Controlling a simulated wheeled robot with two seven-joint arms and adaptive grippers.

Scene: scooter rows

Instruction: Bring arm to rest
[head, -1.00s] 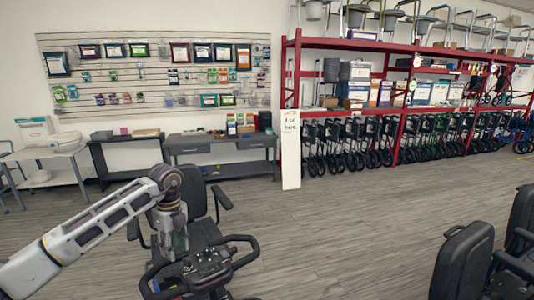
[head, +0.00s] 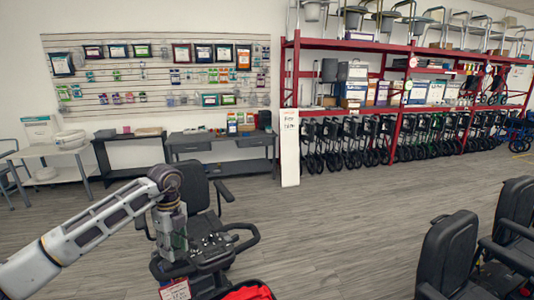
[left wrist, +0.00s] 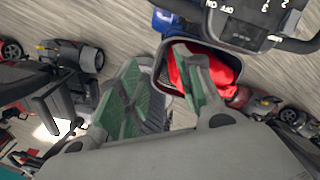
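My left arm (head: 90,230) reaches in from the left in the head view, with its forearm hanging down in front of a black scooter (head: 205,240). My left gripper's fingers are hard to make out there. My right gripper is not in view.
Black scooter seats (head: 448,250) stand at the right. A price tag (head: 175,290) is near the scooter's front. Tables (head: 222,143), a wall display (head: 150,65) and a red shelf rack (head: 350,45) line the back. Grey floor is clear in the middle.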

